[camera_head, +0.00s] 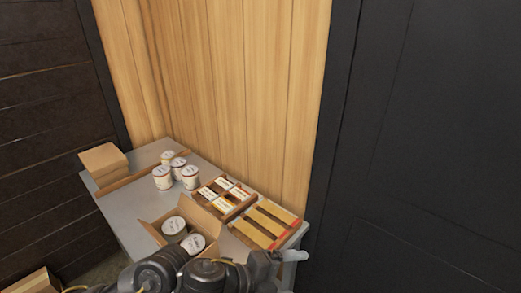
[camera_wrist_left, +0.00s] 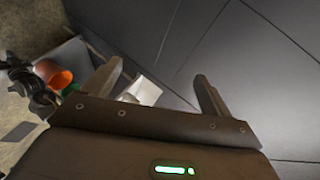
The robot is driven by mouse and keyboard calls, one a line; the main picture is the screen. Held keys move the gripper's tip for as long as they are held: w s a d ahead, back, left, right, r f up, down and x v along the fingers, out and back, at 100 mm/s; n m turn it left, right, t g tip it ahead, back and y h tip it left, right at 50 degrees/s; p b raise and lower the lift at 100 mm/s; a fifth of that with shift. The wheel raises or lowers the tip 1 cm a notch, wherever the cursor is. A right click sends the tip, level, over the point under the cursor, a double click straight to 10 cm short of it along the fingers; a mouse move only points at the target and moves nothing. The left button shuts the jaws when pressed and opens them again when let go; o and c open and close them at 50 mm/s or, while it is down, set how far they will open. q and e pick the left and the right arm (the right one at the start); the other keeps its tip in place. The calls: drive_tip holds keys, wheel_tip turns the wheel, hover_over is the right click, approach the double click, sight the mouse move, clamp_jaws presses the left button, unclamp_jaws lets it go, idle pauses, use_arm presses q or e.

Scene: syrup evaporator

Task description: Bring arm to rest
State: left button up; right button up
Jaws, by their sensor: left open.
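My left arm (camera_head: 205,275) comes in along the bottom of the head view, in front of the grey table's near end. In the left wrist view my left gripper (camera_wrist_left: 160,80) has its two fingers wide apart with nothing held between them. Beyond the fingers are dark panels and a small white object (camera_wrist_left: 143,90), apart from the fingers as far as I can tell. My right gripper cannot be made out in either view.
The grey table (camera_head: 140,205) holds an open carton (camera_head: 150,226) with cans, several white cans (camera_head: 162,178), wooden trays (camera_head: 268,222) and a closed box (camera_head: 103,160). Wood wall stands behind; a dark panel (camera_head: 430,150) fills the right. An orange object (camera_wrist_left: 60,78) shows in the wrist view.

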use_arm(q)
drive_tip(key=a+f+n+t+y, duration=0.3)
drive_tip(key=a+f+n+y, duration=0.1)
drive_tip(key=a+n, duration=0.45)
drive_tip(key=a+f+n+t+y, duration=0.25)
drive_tip(key=a+f+n, duration=0.35)
drive_tip(key=n, duration=0.4)
drive_tip(key=s+a+f+n+g+y, duration=0.3)
drive_tip(key=s+a+f+n, duration=0.15)
drive_tip(key=s+a, duration=0.35)
drive_tip(key=s+a+f+n+g+y, duration=0.3)
drive_tip(key=s+a+f+n, duration=0.15)
drive_tip(key=s+a, duration=0.3)
wheel_tip(320, 180, down, 32)
drive_tip(key=s+g+b, duration=0.2)
drive_tip(key=b, duration=0.4)
drive_tip(key=s+a+f+b, duration=0.1)
drive_tip(key=s+f+b, duration=0.1)
drive_tip(key=s+f, duration=0.6)
drive_tip(key=s+a+f+m+g+b, duration=0.1)
drive_tip(key=s+a+f+b, duration=0.1)
drive_tip(key=s+f, duration=0.6)
wheel_tip(320, 180, down, 4)
drive_tip(key=shift+s+a+f, duration=0.1)
drive_tip(key=shift+s+a, duration=0.2)
